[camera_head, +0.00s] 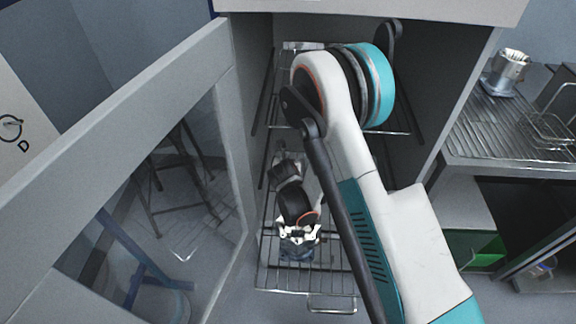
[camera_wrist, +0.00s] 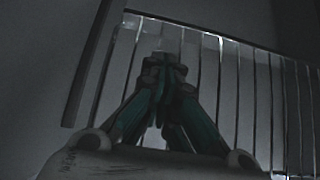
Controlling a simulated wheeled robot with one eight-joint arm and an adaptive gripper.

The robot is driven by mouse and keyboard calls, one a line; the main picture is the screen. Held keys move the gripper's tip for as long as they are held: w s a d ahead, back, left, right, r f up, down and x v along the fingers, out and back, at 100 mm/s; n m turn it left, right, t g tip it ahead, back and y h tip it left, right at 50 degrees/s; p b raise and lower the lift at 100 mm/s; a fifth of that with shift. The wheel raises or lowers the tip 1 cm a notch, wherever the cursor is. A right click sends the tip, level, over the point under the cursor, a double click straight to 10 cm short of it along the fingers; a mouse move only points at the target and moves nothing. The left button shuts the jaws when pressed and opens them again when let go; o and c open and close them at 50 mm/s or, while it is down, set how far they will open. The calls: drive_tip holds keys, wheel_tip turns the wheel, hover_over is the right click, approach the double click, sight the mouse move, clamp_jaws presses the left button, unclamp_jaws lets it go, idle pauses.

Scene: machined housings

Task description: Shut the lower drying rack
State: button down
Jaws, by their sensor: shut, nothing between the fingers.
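The lower drying rack (camera_head: 332,291) is a wire shelf low in the cabinet. It sticks out toward the viewer, with a wire handle (camera_head: 332,308) at its front edge. My gripper (camera_head: 298,249) is over the left part of this rack in the head view, pointing down; whether it touches the wires cannot be told. In the wrist view my gripper (camera_wrist: 164,76) shows its teal fingers together, with nothing between them. Dark wire bars (camera_wrist: 237,90) lie beyond the fingertips there. My arm hides the right part of the lower rack.
An upper wire rack (camera_head: 400,132) sits higher in the cabinet, partly behind my arm. The cabinet's glass door (camera_head: 190,180) stands open at the left. At the right, a metal housing (camera_head: 508,72) stands on a slatted counter (camera_head: 475,125). A green bin (camera_head: 470,247) is below.

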drive_tip(key=w+b, duration=0.1)
drive_tip(key=w, duration=0.1)
drive_tip(key=shift+w, duration=0.9)
